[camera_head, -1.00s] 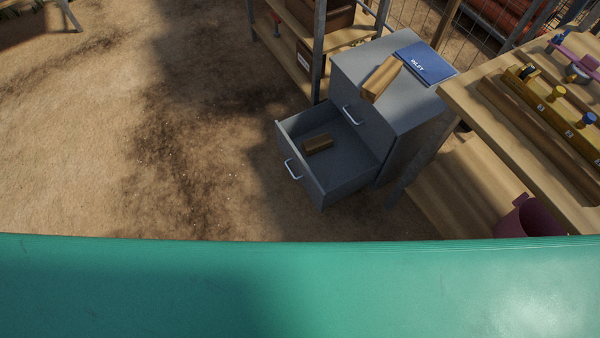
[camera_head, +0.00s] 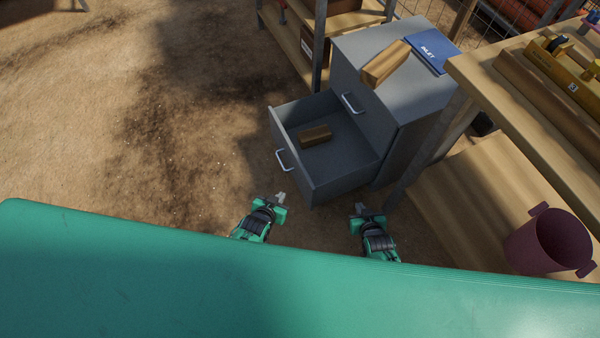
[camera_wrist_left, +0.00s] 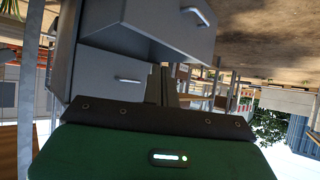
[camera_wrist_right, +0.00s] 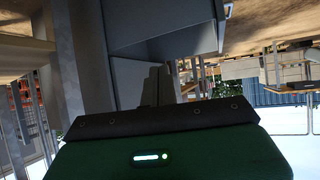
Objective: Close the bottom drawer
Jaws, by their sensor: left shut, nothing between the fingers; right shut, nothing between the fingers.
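The grey cabinet (camera_head: 407,75) stands right of centre in the head view. Its bottom drawer (camera_head: 340,177) is pulled well out, with a silver handle (camera_head: 284,160) on its front. A wooden block (camera_head: 316,136) lies inside it. The top drawer, with its own handle (camera_head: 352,103), is shut. My left gripper (camera_head: 281,196) is shut and empty, just in front of the open drawer and apart from it. My right gripper (camera_head: 359,208) is shut and empty, near the drawer's right side. The left wrist view shows the open drawer (camera_wrist_left: 170,25) upside down; it also shows in the right wrist view (camera_wrist_right: 165,30).
A wooden block (camera_head: 386,63) and a blue INLET book (camera_head: 427,52) lie on the cabinet top. A wooden workbench (camera_head: 520,100) stands at the right, with a maroon bucket (camera_head: 547,244) on its lower shelf. A shelf rack is behind. Bare ground lies left.

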